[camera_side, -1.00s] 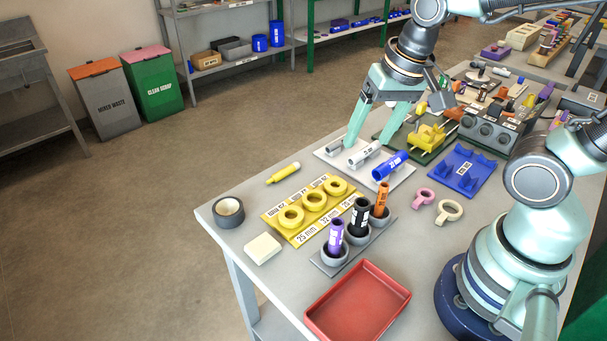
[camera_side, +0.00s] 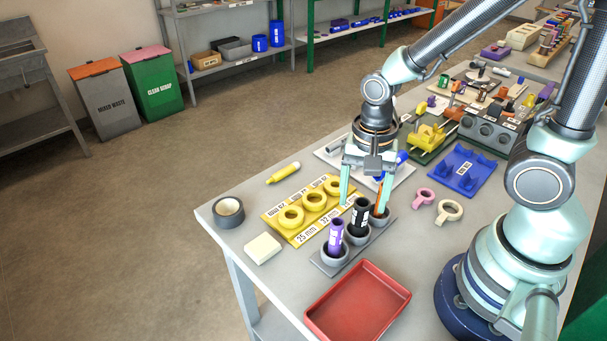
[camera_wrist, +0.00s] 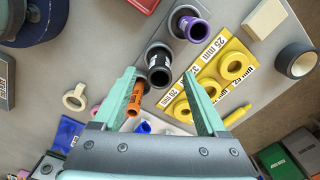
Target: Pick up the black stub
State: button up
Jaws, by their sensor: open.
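The black stub (camera_side: 360,213) stands upright in the middle grey cup of a three-cup holder, with a white label on its side. In the wrist view the black stub (camera_wrist: 158,70) lies ahead of the space between the fingers. My gripper (camera_side: 363,204) is open, with its fingers pointing down near the stub; one finger hangs to its left and the other close to the orange stub (camera_wrist: 136,100). The wrist view shows my gripper (camera_wrist: 162,85) empty. The purple stub (camera_side: 336,235) stands in the front cup.
A yellow plate with yellow rings (camera_side: 290,217) lies left of the holder. A red tray (camera_side: 401,291) is in front. A blue cradle (camera_side: 462,170) and pink and beige rings lie to the right. A tape roll (camera_side: 228,212) and pale block (camera_side: 262,249) sit at the left edge.

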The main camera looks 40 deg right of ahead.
aim_at(360, 215)
jog(key=shift+w+d+f, duration=0.1)
jog(key=shift+d+f, duration=0.05)
jog(key=shift+f, duration=2.6)
grip_shut()
